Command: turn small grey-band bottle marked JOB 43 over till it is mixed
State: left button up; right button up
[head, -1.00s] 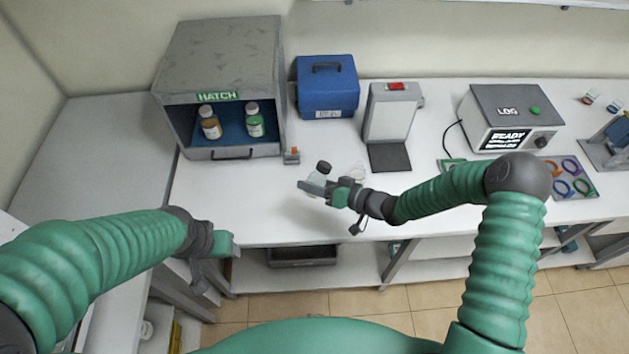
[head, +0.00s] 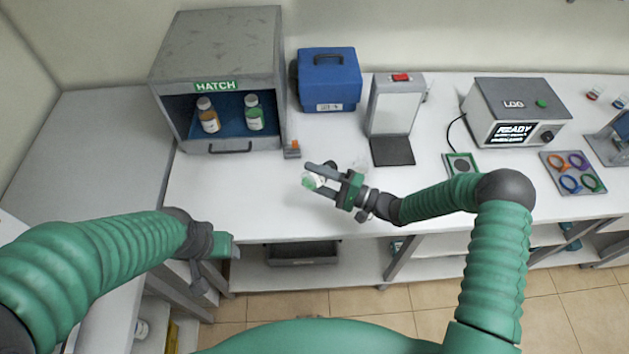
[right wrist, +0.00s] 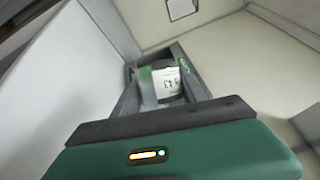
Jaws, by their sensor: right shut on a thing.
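My right gripper (head: 316,178) is shut on a small bottle (head: 311,182) and holds it above the white bench. The bottle lies tilted across the fingers, with a pale label and green showing, and a dark part behind the upper finger. In the right wrist view the bottle (right wrist: 168,82) sits between the fingers (right wrist: 163,85); its white label shows what reads as 43. The band and the liquid inside are not clear. My left gripper (head: 215,262) hangs at the bench's front left edge, away from the bottle; its jaws are not clear.
A grey hatch box (head: 218,85) holds an orange bottle (head: 208,118) and a green one (head: 254,115). The bench front is clear.

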jog(key=shift+w+a+r+m, duration=0.1)
jog(key=shift+w+m, duration=0.05)
jog(key=shift+m, duration=0.15)
jog(key=shift+m+t, duration=0.3)
jog(key=shift+m, duration=0.1)
jog(key=m+b, duration=0.1)
jog(key=m+t+b, duration=0.1)
jog(key=m, duration=0.1)
jog(key=m+t+y+b, duration=0.1)
jog(key=m, duration=0.1)
jog(key=shift+s+f, duration=0.25)
jog(key=shift+f, duration=0.05)
jog(key=shift+w+r+m+t, duration=0.15)
jog(key=shift+m+t, duration=0.25)
jog(key=shift+m, duration=0.5)
jog(key=shift+r, duration=0.15)
jog(key=shift+r+n+g, duration=0.1)
jog(key=shift+n+g, duration=0.3)
jog(key=shift+n, duration=0.4)
jog(key=n+g, duration=0.1)
jog(key=n, duration=0.2)
jog(key=shift+r, duration=0.1)
jog(key=shift+n+g+h+p, duration=0.35)
jog(key=shift+n+g, duration=0.15)
jog(key=shift+n, duration=1)
